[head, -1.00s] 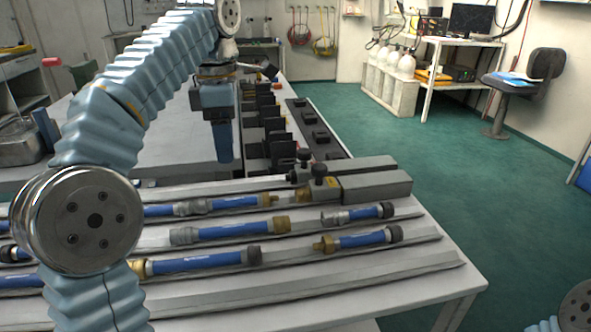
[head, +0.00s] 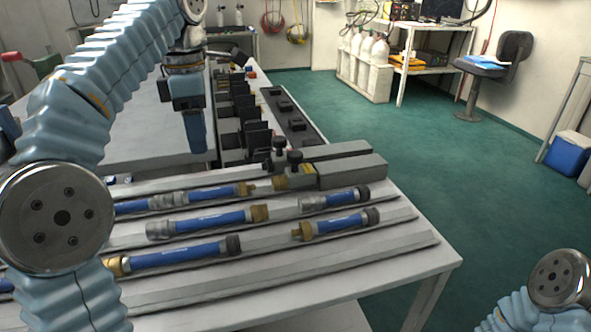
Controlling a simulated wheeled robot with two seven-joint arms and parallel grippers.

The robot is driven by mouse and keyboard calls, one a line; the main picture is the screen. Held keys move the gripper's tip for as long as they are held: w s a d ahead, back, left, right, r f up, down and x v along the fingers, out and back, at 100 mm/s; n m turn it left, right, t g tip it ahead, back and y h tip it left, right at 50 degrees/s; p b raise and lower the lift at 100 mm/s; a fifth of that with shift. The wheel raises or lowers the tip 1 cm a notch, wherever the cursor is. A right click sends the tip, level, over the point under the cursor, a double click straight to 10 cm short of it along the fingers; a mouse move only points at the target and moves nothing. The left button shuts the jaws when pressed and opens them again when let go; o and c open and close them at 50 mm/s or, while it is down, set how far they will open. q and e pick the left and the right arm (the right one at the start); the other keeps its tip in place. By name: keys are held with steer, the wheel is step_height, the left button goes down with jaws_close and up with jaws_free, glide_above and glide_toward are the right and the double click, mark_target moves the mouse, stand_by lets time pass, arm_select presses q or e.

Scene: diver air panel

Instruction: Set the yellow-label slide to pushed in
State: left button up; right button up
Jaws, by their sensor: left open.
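Two grey metal slide blocks lie side by side at the right end of the bench rails, each with a black knob on top. The front block (head: 350,170) has a small yellow patch near its left end, which looks like the yellow-label slide (head: 281,183). How far in its slide sits is too small to tell. The rear block (head: 335,152) is partly hidden behind it. My left gripper (head: 196,148) points down, open and empty, to the left of and beyond the blocks, apart from them. My right gripper is out of view; only part of that arm shows at lower right.
Several blue cylinders with brass or grey fittings, such as this one (head: 185,253), lie along the rails in front of the blocks. Black upright holders (head: 258,138) stand behind. The front rail (head: 290,275) is bare on its right. Green floor (head: 440,165) is open to the right.

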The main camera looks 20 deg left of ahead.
arm_select(q)
steer(key=shift+o, duration=0.2)
steer(key=shift+o, duration=0.5)
steer(key=m+t+h, duration=0.1)
steer(key=m+t, duration=0.3)
steer(key=m, duration=2.3)
glide_toward(294, 153)
steer(key=b+x, duration=0.2)
steer(key=x, duration=0.6)
steer(key=shift+d+f, duration=0.15)
steer(key=shift+f, duration=0.15)
jaws_close()
